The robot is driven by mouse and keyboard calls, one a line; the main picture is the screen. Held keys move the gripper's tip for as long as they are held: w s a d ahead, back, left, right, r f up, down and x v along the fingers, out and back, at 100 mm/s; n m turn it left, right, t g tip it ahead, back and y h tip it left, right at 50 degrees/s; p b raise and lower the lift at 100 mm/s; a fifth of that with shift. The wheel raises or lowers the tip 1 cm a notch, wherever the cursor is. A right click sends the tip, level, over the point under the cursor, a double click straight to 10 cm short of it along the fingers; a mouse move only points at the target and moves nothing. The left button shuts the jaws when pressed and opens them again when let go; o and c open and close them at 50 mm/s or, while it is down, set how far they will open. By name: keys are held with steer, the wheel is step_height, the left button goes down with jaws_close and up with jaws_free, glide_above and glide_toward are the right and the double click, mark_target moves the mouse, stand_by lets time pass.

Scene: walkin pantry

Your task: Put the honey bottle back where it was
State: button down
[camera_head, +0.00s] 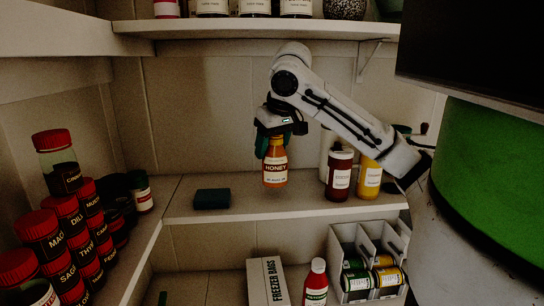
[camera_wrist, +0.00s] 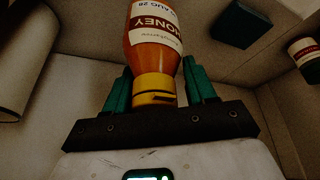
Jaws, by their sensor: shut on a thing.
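The honey bottle (camera_head: 275,167) is orange with a white label reading HONEY and hangs upright from my gripper (camera_head: 276,134). My gripper is shut on the bottle's top, around the yellow cap. In the head view the bottle's base shows over the middle shelf (camera_head: 240,207); whether it touches the shelf I cannot tell. In the wrist view the honey bottle (camera_wrist: 152,45) stands between the two green fingers of my gripper (camera_wrist: 155,90).
A dark block (camera_head: 212,198) lies on the shelf left of the bottle. A red-capped jar (camera_head: 339,178) and a yellow bottle (camera_head: 369,178) stand to the right. Several red-lidded spice jars (camera_head: 63,215) are stacked at left. A freezer bags box (camera_head: 267,283) is below.

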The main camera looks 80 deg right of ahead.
mark_target(272, 158)
steer(key=shift+f, duration=1.7)
steer(key=shift+f, duration=0.1)
steer(key=shift+c, duration=1.8)
jaws_free()
steer(key=v, duration=0.4)
steer(key=shift+a+r, duration=0.1)
steer(key=shift+r, duration=0.2)
steer(key=s+a+b, duration=0.2)
steer(key=s+a, duration=0.6)
steer(key=a, duration=0.1)
steer(key=shift+s+r, duration=0.15)
steer(key=shift+r, duration=0.15)
steer(key=shift+s+a, duration=0.1)
